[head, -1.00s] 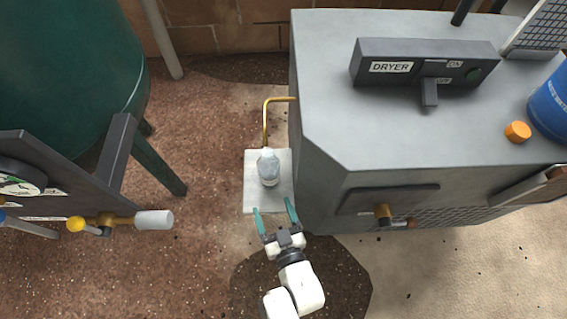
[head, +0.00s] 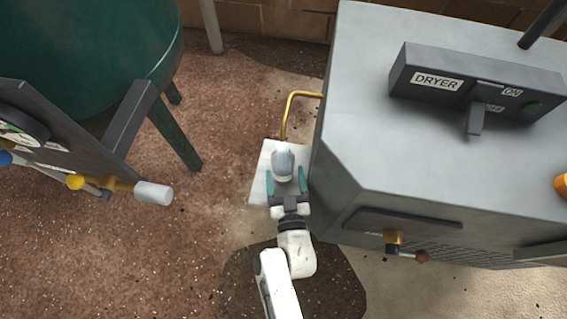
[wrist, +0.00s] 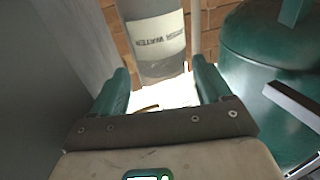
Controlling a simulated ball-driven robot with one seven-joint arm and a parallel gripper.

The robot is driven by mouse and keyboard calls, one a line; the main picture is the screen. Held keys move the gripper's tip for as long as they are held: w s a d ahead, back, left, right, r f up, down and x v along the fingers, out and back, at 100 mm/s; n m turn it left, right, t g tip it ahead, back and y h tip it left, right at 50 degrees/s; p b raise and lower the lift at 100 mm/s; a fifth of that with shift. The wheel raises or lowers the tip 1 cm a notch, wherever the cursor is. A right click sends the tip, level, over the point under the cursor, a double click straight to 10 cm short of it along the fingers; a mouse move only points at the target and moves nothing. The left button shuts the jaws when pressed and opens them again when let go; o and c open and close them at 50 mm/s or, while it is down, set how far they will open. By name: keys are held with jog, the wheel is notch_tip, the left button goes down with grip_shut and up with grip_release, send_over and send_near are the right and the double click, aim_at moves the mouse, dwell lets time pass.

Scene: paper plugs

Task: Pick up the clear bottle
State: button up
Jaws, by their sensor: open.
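The clear bottle (head: 283,161) stands on a pale square slab (head: 259,188) beside the grey dryer box. In the wrist view the bottle (wrist: 154,38) looks greyish and see-through, with a pale label with dark lettering, and its upper part is cut off by the frame. My gripper (head: 286,173) is open, with its teal fingers at the near side of the bottle. In the wrist view the two fingers of my gripper (wrist: 163,75) are spread wide, with the bottle ahead between them. I cannot tell whether either finger touches it.
The grey dryer box (head: 400,150) stands close to the right of the bottle. A brass pipe (head: 289,108) bends out from it behind the bottle. A green tank (head: 90,45) and a valve panel (head: 75,140) stand at the left. Open floor (head: 215,200) lies between.

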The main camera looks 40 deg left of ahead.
aim_at(283, 162)
jog(key=b+x, duration=0.1)
jog(key=x, duration=0.3)
jog(key=shift+w+a, duration=0.15)
jog(key=shift+a, duration=0.1)
jog(key=shift+c, duration=0.3)
jog(key=c, duration=0.6)
jog(key=shift+r, duration=0.1)
